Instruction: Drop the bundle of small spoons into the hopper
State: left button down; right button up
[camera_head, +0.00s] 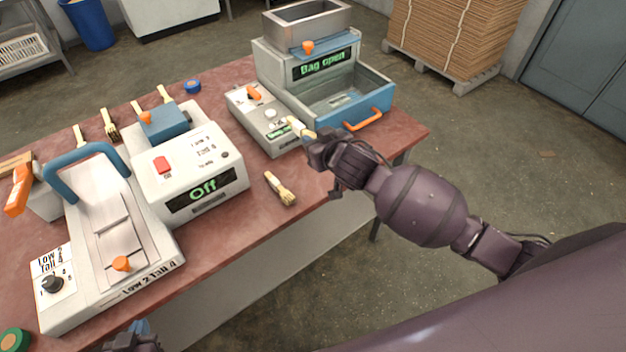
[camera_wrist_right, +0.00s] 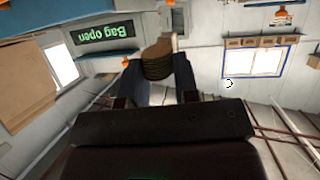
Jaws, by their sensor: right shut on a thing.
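The hopper (camera_head: 305,14) is an open grey metal bin on top of the machine at the back of the table, above a green "Bag open" display (camera_head: 322,65). My right gripper (camera_head: 311,139) is shut on the bundle of small spoons (camera_head: 299,127), in front of and well below the hopper. In the right wrist view the bundle (camera_wrist_right: 158,62) is a brown stack of thin wooden pieces between the two fingers. My left gripper (camera_head: 130,342) shows only partly at the bottom edge of the head view; its fingers are not clear.
Below the hopper is a blue drawer (camera_head: 378,96) with an orange handle. A grey control box (camera_head: 262,118) stands left of it. A white machine reading "Off" (camera_head: 203,190), a press with a blue handle (camera_head: 85,160) and a loose brush (camera_head: 281,190) are on the red table.

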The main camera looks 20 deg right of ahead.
aim_at(316, 189)
notch_tip(316, 189, down, 15)
jog(key=shift+b, duration=0.95)
jog(key=shift+f, duration=0.15)
jog(key=o, duration=0.9)
